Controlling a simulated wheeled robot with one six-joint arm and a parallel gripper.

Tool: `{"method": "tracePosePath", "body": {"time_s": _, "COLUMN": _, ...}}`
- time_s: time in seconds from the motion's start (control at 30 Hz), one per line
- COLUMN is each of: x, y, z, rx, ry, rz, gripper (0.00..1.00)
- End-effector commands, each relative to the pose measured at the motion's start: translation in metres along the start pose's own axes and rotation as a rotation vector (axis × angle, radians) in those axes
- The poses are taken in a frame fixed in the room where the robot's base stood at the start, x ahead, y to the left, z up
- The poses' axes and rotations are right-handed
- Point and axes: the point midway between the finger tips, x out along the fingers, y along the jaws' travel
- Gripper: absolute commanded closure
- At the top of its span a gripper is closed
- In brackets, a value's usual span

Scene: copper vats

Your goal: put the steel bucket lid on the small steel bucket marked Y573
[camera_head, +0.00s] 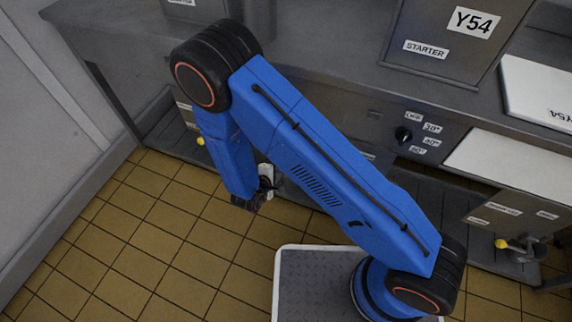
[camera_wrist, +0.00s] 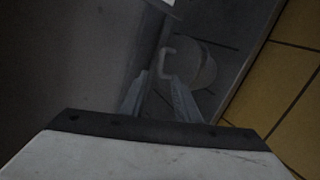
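In the wrist view, the two fingers of my gripper (camera_wrist: 160,98) stand apart with a gap between them. Just beyond the fingertips is a pale C-shaped handle (camera_wrist: 166,62). A dim round grey steel thing (camera_wrist: 203,68) is beside it, to the right. It is too dark to tell whether this is the lid or a bucket. Nothing is clearly held. In the head view, my arm reaches down to the left, low in front of the bench, and its end is mostly hidden. No mark Y573 can be read in either view.
A steel bench (camera_head: 340,90) with a control panel runs across the back. On it stand a steel container marked Y54 (camera_head: 450,55) and a white board also marked Y54 (camera_head: 535,95). A tap (camera_head: 515,245) sticks out at the right. Tiled floor (camera_head: 150,240) is clear at left.

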Motion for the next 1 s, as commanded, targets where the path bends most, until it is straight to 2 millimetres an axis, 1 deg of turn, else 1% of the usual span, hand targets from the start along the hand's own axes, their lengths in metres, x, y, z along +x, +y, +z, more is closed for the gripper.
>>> {"method": "tracePosePath", "body": {"time_s": 0.03, "x": -0.008, "y": 0.001, "z": -0.001, "rx": 0.001, "ry": 0.002, "rz": 0.001, "gripper": 0.71}}
{"method": "tracePosePath", "body": {"time_s": 0.1, "x": -0.016, "y": 0.0, "z": -0.001, "rx": 0.001, "ry": 0.002, "rz": 0.0, "gripper": 0.71}}
{"method": "tracePosePath", "body": {"time_s": 0.2, "x": -0.024, "y": 0.0, "z": -0.001, "rx": 0.0, "ry": 0.001, "rz": 0.0, "gripper": 0.71}}
{"method": "tracePosePath", "body": {"time_s": 0.3, "x": -0.028, "y": 0.0, "z": 0.0, "rx": 0.0, "ry": 0.001, "rz": 0.0, "gripper": 0.71}}
{"method": "tracePosePath", "body": {"time_s": 1.0, "x": -0.029, "y": 0.0, "z": 0.0, "rx": 0.0, "ry": 0.0, "rz": 0.0, "gripper": 0.71}}
